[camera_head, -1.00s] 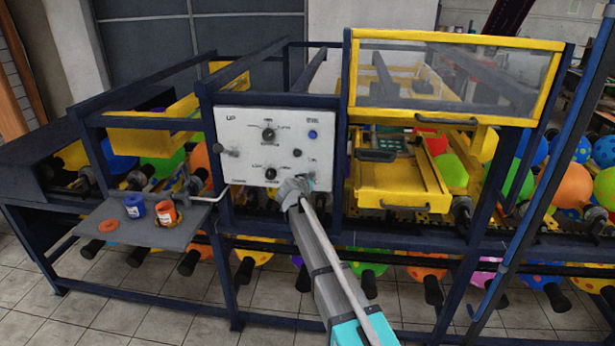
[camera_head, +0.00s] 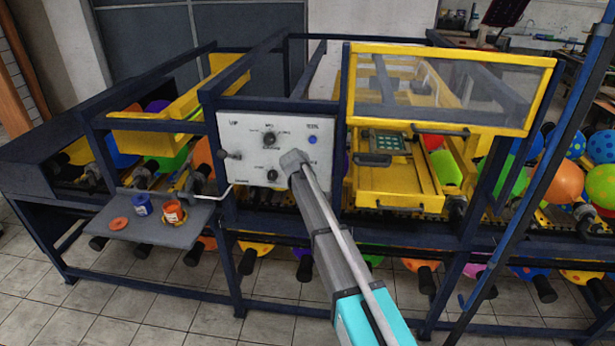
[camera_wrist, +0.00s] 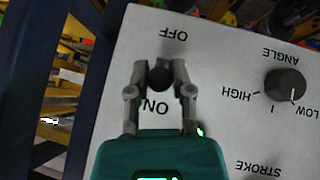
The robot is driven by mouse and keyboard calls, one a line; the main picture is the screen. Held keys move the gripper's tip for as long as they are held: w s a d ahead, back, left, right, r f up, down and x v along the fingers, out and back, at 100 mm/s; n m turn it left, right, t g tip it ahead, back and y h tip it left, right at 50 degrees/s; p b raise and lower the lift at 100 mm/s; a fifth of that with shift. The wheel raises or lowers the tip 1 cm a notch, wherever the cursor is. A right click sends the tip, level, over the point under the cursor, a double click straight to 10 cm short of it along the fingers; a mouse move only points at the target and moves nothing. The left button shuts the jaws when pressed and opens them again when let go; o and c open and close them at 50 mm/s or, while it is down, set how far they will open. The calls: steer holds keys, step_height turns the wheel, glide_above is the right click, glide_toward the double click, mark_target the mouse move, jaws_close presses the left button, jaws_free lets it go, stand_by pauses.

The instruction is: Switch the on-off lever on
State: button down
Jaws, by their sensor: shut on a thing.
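The on-off lever (camera_wrist: 159,79) has a dark round knob and stands between the printed words OFF and ON on the white control panel (camera_wrist: 225,60). The wrist view shows the lettering upside down. My gripper (camera_wrist: 160,72) has its two grey fingers closed around the knob, one on each side. In the head view the same panel (camera_head: 240,168) faces me, and the end of my arm covers its right part. The lever and the fingertips are hidden there behind my arm.
A black angle dial (camera_wrist: 286,84) sits beside the lever on the panel. Dark blue frame posts (camera_head: 338,150) and a yellow-framed clear guard (camera_head: 450,85) stand right of the panel. A grey shelf (camera_head: 150,228) with ink pots (camera_head: 173,213) juts out at left.

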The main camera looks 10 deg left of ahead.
stand_by(0.4)
steer(key=c, duration=0.5)
jaws_free()
